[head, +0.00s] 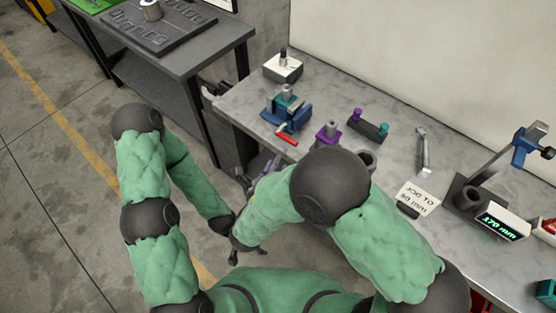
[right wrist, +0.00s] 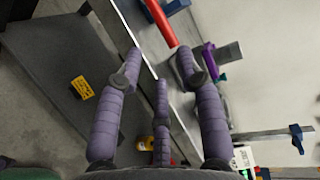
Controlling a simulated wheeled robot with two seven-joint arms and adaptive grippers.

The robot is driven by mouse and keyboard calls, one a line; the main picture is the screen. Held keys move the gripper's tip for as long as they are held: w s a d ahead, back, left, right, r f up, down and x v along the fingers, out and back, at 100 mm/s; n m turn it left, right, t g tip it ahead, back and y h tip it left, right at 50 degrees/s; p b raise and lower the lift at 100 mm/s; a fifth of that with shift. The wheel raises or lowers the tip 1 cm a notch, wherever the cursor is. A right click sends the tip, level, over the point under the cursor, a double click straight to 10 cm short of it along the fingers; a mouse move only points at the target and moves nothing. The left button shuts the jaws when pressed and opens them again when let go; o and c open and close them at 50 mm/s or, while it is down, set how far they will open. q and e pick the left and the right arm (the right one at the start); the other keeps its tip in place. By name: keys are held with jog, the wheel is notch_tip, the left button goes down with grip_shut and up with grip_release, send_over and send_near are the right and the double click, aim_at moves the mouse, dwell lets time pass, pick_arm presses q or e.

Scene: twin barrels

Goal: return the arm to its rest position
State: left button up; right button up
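My right gripper (head: 262,172) is at the near-left edge of the grey workbench (head: 240,100), partly hidden by my right arm in the head view. In the right wrist view its three purple fingers (right wrist: 160,85) are spread apart, with nothing between them. My left gripper (head: 245,256) is low in front of my body, beside the end of my right forearm. It is mostly hidden, and its finger opening cannot be made out.
A blue vise (head: 290,118) with a red handle (head: 286,138) stands near my right gripper. A gauge display (head: 502,222) stands right. Another dark table (head: 180,50) is at upper left; floor left is clear.

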dwell(0.5)
jog(key=s+d+f+m+g+h, duration=0.2)
jog(key=s+d+f+m+g, duration=0.25)
jog(key=d+f+m, duration=0.2)
jog(key=s+d+f+m+g+h, duration=0.1)
jog(key=s+d+f+m+g, duration=0.2)
jog(key=d+f+m+g, duration=0.35)
jog(key=s+a+f+m+g+y, duration=0.3)
jog(key=s+f+m+g+y, duration=0.6)
jog(key=s+m, duration=0.75)
jog(key=w+d+f+m+t+y, duration=0.1)
jog(key=w+m, duration=0.4)
jog(key=m, duration=0.6)
jog(key=w+d+f+m+t+y, duration=0.1)
jog(key=w+f+m+t, duration=0.3)
jog(key=m, duration=0.8)
jog(key=shift+w+d, duration=0.4)
jog(key=shift+d, duration=0.2)
